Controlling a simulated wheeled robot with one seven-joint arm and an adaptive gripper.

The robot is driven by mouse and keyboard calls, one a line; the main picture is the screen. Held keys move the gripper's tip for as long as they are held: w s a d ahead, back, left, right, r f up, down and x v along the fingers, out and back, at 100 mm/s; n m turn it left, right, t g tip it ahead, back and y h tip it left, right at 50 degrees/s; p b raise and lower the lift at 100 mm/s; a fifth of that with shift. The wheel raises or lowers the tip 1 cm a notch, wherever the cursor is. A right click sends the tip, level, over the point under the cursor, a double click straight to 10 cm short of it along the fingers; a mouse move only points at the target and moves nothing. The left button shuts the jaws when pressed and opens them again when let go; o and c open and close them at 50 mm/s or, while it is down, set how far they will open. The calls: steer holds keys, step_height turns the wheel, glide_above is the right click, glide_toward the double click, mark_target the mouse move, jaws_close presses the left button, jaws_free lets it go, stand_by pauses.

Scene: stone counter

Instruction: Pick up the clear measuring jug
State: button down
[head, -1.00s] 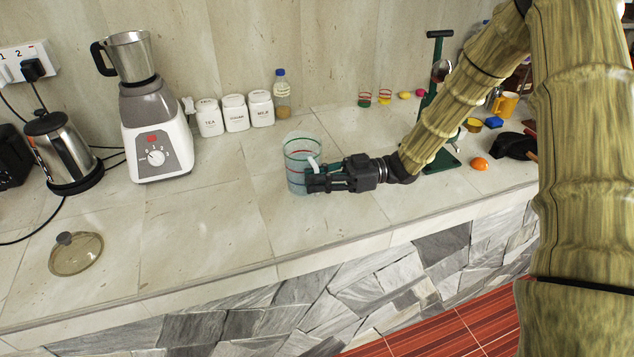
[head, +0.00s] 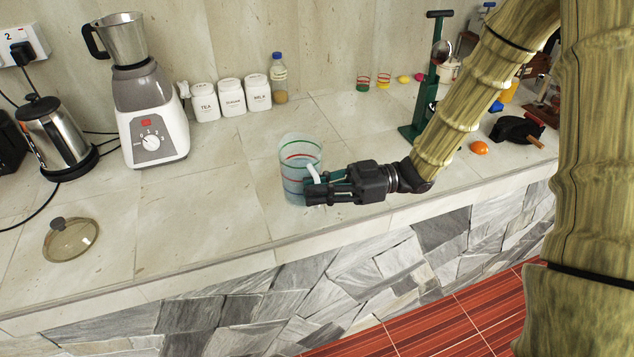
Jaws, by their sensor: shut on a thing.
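The clear measuring jug (head: 297,160) is a see-through cylinder with red and green bands, near the middle of the head view. It looks upright, over the front part of the stone counter. My gripper (head: 312,188) reaches it from the right and is shut on its near right side, by a pale handle-like piece. The fingers hide part of the jug's lower right. I cannot tell whether the jug's base touches the counter.
A blender (head: 146,110), a steel kettle (head: 58,140) and white canisters (head: 231,97) stand behind and left. A glass lid (head: 70,240) lies front left. A green press (head: 428,85) and an orange fruit (head: 479,147) are to the right. Counter left of the jug is clear.

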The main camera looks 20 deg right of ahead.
steer(key=shift+s+a+r+b, duration=0.1)
steer(key=shift+s+a, duration=0.1)
steer(key=shift+s, duration=0.5)
steer(key=shift+s+a+r+b, duration=0.1)
steer(key=shift+s+a, duration=0.05)
steer(key=shift+s, duration=0.5)
steer(key=shift+s+a+b, duration=0.1)
steer(key=shift+s+a, duration=0.1)
steer(key=shift+s, duration=0.65)
